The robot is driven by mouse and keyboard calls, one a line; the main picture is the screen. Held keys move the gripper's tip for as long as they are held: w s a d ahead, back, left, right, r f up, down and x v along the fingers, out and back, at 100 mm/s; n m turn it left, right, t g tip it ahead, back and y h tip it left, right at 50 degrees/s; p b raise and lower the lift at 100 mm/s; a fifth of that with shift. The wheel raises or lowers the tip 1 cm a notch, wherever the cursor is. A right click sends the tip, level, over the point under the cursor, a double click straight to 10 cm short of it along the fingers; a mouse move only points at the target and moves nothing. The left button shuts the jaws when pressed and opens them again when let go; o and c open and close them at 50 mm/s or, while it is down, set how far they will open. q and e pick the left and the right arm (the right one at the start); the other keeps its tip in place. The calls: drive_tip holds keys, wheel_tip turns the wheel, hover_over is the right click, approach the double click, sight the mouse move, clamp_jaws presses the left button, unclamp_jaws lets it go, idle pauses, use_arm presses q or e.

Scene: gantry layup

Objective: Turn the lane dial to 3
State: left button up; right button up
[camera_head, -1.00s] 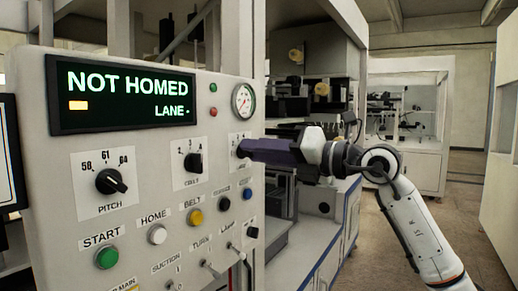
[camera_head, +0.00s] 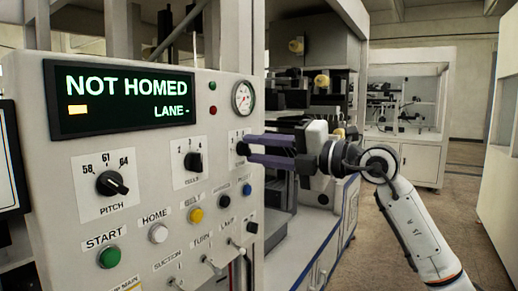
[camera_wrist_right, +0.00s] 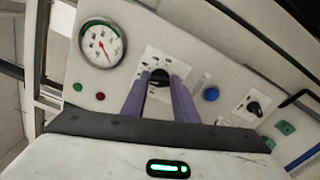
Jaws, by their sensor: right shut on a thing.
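The lane dial (camera_head: 241,148) is a black knob on a white plate at the panel's upper right, below the gauge. It also shows in the right wrist view (camera_wrist_right: 159,76), between my two purple fingers. My right gripper (camera_head: 246,149) reaches in from the right and is shut on the dial, one finger on each side. The numbers around the dial are too small and partly covered to read. The display (camera_head: 122,97) reads "NOT HOMED" and "LANE -". My left gripper is not in view.
The pitch dial (camera_head: 111,183) and another black dial (camera_head: 193,162) sit left on the same panel. Buttons, including the green start button (camera_head: 110,257), and toggle switches lie below. The round gauge (camera_head: 242,97) is close above my fingers. Machinery stands behind the panel.

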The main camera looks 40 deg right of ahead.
idle(0.3)
drive_tip(key=o, duration=1.1)
drive_tip(key=shift+c, duration=0.2)
use_arm(q)
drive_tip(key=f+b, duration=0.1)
drive_tip(key=b, duration=0.1)
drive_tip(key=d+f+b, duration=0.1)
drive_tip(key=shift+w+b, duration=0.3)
drive_tip(key=shift+b, duration=0.1)
use_arm(e)
drive_tip(key=v, duration=1)
drive_tip(key=shift+s, duration=0.2)
drive_tip(key=shift+a, duration=0.1)
